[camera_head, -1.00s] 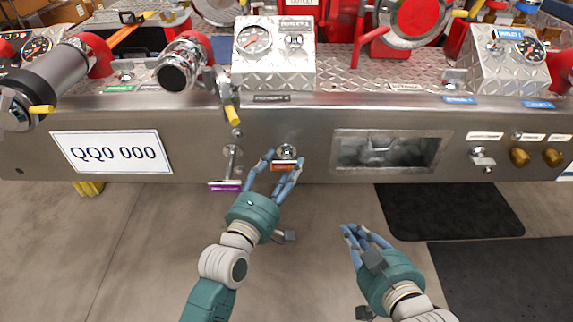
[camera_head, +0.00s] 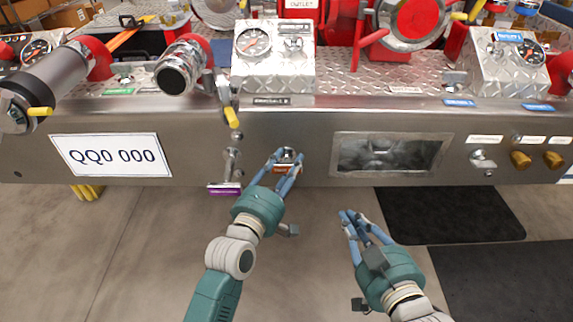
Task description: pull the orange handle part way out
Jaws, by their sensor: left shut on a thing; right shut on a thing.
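The orange handle (camera_head: 281,169) sits on the front face of the metal bumper panel, under a round metal fitting (camera_head: 288,156). My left gripper (camera_head: 288,162) reaches up to it from below, with one finger on each side, and is shut on it. The fingers cover the handle's sides. How far the handle stands out from the panel is hard to tell from this angle. My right gripper (camera_head: 353,218) is below and to the right, apart from the panel. Its fingers are drawn together, and I see no object between them.
A purple-labelled handle (camera_head: 225,189) hangs close to the left of my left gripper. A recessed window (camera_head: 390,153) is to the right. A yellow-tipped lever (camera_head: 232,116) hangs above left. The floor below the bumper is clear around dark mats (camera_head: 450,214).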

